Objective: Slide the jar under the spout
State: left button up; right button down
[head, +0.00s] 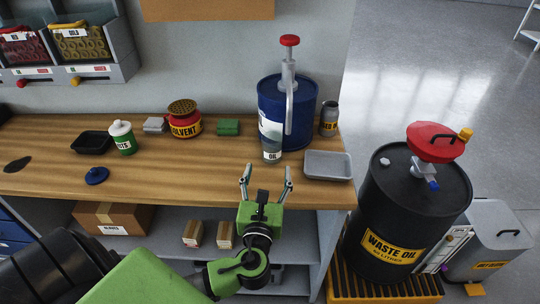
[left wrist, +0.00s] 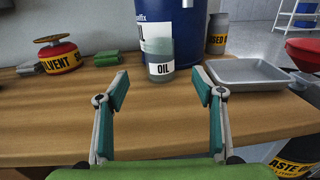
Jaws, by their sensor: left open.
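A small clear greenish jar with a white OIL label (head: 271,152) stands on the wooden workbench, close in front of a blue drum (head: 300,118). It also shows in the left wrist view (left wrist: 160,62). A grey pump with a red knob tops the drum, and its spout (head: 289,108) hangs down the drum's front, just above and right of the jar in the head view. I cannot tell whether the jar is exactly below it. My left gripper (head: 267,180) is open and empty at the bench's front edge, facing the jar, with a gap between. My right gripper is out of view.
A grey tray (head: 328,166) lies right of the jar, and a grey used-oil bottle (head: 329,119) stands behind it. A waste oil barrel (head: 402,218) stands right of the bench. Bench wood before the jar is clear.

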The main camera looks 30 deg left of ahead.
aim_at(271, 151)
pick_arm(q)
jog(key=p+x, duration=0.1)
jog(key=x, duration=0.9)
jog(key=shift+w+a, duration=0.2)
jog(key=shift+w, duration=0.1)
jog(key=shift+w+a, duration=0.3)
jog(key=shift+w, duration=0.25)
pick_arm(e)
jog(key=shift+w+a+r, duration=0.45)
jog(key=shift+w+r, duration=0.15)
pick_arm(q)
jog(key=c, duration=1.4)
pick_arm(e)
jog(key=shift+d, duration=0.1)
